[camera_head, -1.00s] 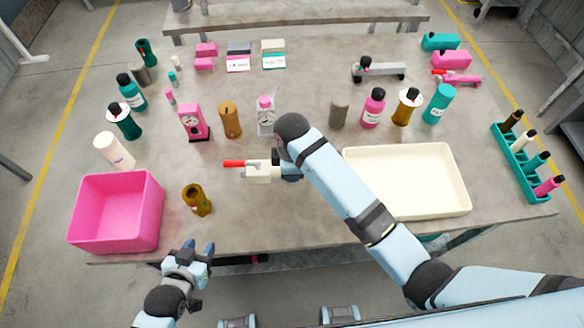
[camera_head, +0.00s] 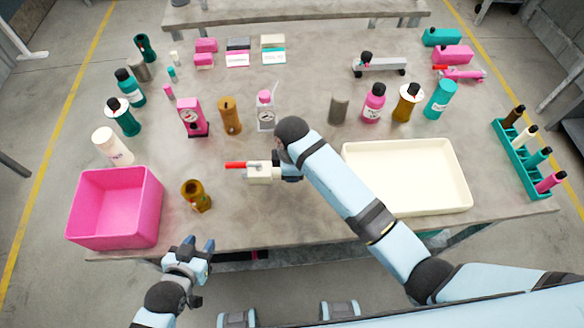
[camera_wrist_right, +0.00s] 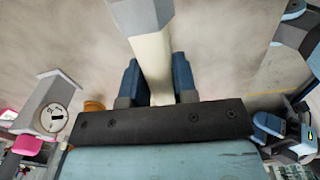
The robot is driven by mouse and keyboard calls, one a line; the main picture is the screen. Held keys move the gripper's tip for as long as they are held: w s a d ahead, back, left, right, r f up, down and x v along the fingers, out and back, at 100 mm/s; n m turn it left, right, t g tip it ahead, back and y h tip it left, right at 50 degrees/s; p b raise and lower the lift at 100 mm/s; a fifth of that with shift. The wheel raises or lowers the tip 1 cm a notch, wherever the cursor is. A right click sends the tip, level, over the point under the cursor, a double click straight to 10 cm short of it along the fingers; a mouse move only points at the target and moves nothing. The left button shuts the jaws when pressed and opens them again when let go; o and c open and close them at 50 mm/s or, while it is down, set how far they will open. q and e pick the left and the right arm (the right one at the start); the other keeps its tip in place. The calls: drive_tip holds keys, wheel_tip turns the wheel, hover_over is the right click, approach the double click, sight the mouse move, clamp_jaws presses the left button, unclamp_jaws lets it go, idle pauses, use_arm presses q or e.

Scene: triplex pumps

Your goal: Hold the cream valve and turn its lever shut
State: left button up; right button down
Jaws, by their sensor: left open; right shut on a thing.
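The cream valve (camera_head: 259,174) is at the middle of the table in the head view, with its red lever (camera_head: 236,165) pointing left. My right gripper (camera_head: 281,168) is shut on the valve from the right; its fingers are mostly hidden by my wrist in the head view. In the right wrist view the cream body (camera_wrist_right: 152,62) stands between the two blue fingers, with a grey part at its upper end. I cannot tell whether the valve touches the table. My left gripper (camera_head: 199,244) is open and empty at the table's front edge, well short of the lever.
A pink bin (camera_head: 117,240) stands at the front left, with an olive-brown fitting (camera_head: 196,196) beside it. Several bottles and gauges line the table behind the valve. Bare tabletop lies between left gripper and valve.

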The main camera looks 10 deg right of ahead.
sight(263, 174)
drive_tip(key=shift+f+b, duration=1.05)
drive_tip(key=shift+f, duration=2.35)
use_arm(q)
wheel_tip(263, 174, down, 2)
drive_tip(key=shift+f, duration=0.1)
drive_tip(key=shift+d, duration=0.15)
